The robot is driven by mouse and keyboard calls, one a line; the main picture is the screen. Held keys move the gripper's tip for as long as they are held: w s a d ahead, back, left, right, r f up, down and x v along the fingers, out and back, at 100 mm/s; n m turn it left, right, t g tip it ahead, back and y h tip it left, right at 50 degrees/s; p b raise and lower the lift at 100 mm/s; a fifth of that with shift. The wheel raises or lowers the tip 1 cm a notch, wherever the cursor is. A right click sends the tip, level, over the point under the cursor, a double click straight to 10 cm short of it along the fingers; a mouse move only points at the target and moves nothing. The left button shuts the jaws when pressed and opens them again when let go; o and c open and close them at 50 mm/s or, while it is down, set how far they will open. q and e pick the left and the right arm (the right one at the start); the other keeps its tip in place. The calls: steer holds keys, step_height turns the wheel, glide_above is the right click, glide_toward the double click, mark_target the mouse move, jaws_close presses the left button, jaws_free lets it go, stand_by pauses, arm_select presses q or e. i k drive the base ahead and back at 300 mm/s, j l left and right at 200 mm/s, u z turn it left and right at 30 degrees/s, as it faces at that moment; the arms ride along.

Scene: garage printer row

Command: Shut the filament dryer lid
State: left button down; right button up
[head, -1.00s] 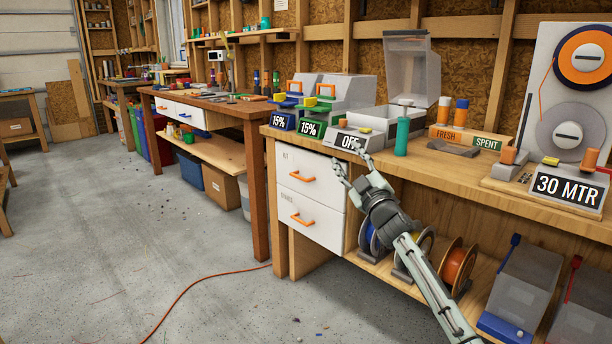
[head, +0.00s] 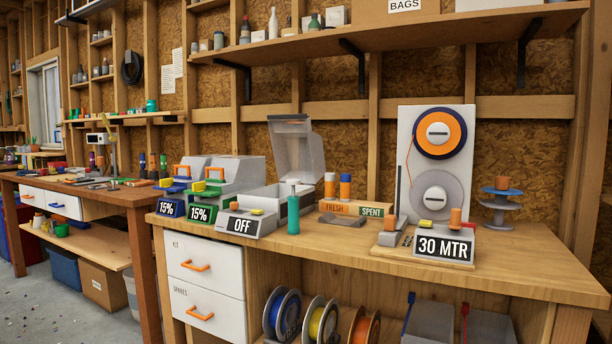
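The filament dryer (head: 266,200) on the bench has its translucent grey lid (head: 297,150) standing open, tilted up at the back. The sign in front of it (head: 243,224) reads "OFF". Two more dryers (head: 232,172), with orange handles and lids down, stand to its left behind signs reading "15%". Neither of my grippers shows in the head view now.
A teal bottle (head: 293,214) stands upright just in front of the open dryer's right side. To the right are a box marked FRESH and SPENT (head: 352,208), a spool winder panel (head: 436,165) and a "30 MTR" sign (head: 444,247). The bench front (head: 330,244) is mostly clear.

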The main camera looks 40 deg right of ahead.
mark_target(298, 145)
steer(key=i+j+z, duration=0.1)
steer(key=i, duration=0.45)
steer(key=i+j+z, duration=0.15)
steer(key=i+j, duration=0.25)
steer(key=i, duration=0.1)
